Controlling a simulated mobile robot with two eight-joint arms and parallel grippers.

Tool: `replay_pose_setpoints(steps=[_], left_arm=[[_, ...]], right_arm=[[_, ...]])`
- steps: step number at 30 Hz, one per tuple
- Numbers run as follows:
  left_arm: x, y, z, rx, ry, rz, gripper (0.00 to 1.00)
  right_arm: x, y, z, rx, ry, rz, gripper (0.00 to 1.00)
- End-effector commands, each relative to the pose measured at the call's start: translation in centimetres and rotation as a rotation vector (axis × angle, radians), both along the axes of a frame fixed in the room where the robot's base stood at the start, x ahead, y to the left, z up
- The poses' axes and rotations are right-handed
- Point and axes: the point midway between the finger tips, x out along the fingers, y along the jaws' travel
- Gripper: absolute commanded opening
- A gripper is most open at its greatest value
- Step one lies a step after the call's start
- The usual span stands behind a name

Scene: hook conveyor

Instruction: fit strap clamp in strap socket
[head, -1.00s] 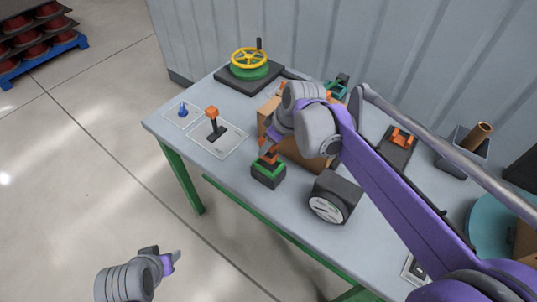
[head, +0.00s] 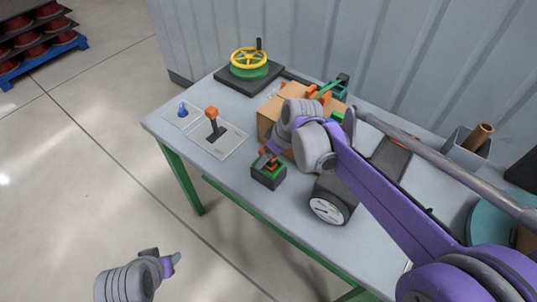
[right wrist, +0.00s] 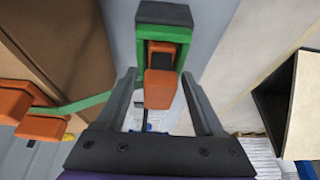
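The strap socket (head: 268,178) is a dark block with a green rim near the table's front edge. The right wrist view shows its green rim (right wrist: 142,50) at top centre. The orange and dark strap clamp (right wrist: 160,90) stands with its far end inside the rim and its orange near end between my right fingers. My right gripper (right wrist: 160,78) is open around it, with a gap on both sides. In the head view the right gripper (head: 268,157) is just above the socket. My left gripper (head: 168,262) hangs off the table at lower left; its fingers are unclear.
A cardboard box (head: 266,124) with a green strap and orange parts stands behind the socket. A dark gauge (head: 330,207) is close on the right. A lever plate (head: 232,140) and yellow handwheel (head: 250,58) are to the left. Bare table lies left of the socket.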

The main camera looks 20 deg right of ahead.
Motion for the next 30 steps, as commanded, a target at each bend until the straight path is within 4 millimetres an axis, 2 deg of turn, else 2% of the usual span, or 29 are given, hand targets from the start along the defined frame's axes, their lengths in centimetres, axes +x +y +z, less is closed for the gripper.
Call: replay_pose_setpoints(steps=[6,10,22,27,30], left_arm=[[0.0,0.0,0.1,0.0,-0.001,0.0,0.5],[0.1,0.0,0.4,0.0,-0.002,0.0,0.5],[0.4,0.0,1.3,0.0,-0.008,0.0,0.5],[0.5,0.0,1.5,0.0,-0.009,0.0,0.5],[0.5,0.0,1.5,0.0,-0.01,0.0,0.5]], right_arm=[[0.0,0.0,0.2,0.0,0.0,0.0,0.69],[-0.3,-0.2,1.2,-0.001,-0.001,0.0,0.69],[-2.7,-2.2,8.7,0.0,0.0,-0.002,0.69],[-3.4,-2.7,10.7,0.0,0.0,0.0,0.69],[-3.6,-2.8,11.3,0.0,0.0,-0.001,0.69]])
